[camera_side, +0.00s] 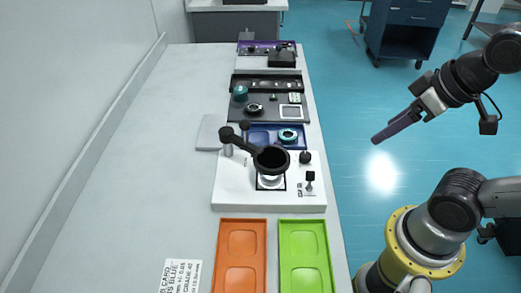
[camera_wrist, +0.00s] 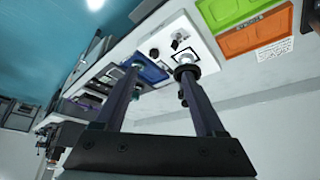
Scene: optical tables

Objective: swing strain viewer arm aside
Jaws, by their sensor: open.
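The strain viewer has a white base (camera_side: 235,190) on the bench. Its black viewer arm (camera_side: 245,145) runs from a post at the back left to a round black ring (camera_side: 271,160) over the lit square stage on the base. In the wrist view the white base (camera_wrist: 172,38) shows beyond my fingers, with a dark round viewer part (camera_wrist: 186,70) partly hidden by the right finger. My gripper (camera_side: 377,138) is off the bench's right side, above the floor and well apart from the viewer. In the wrist view my gripper (camera_wrist: 160,72) is open, with nothing between its fingers.
An orange tray (camera_side: 241,222) and a green tray (camera_side: 303,222) lie in front of the viewer. A blue tray (camera_side: 262,130), a dark tray (camera_side: 240,113) and a purple tray (camera_side: 246,42) stand behind it. A printed card (camera_side: 182,275) lies front left. The bench's left side is clear.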

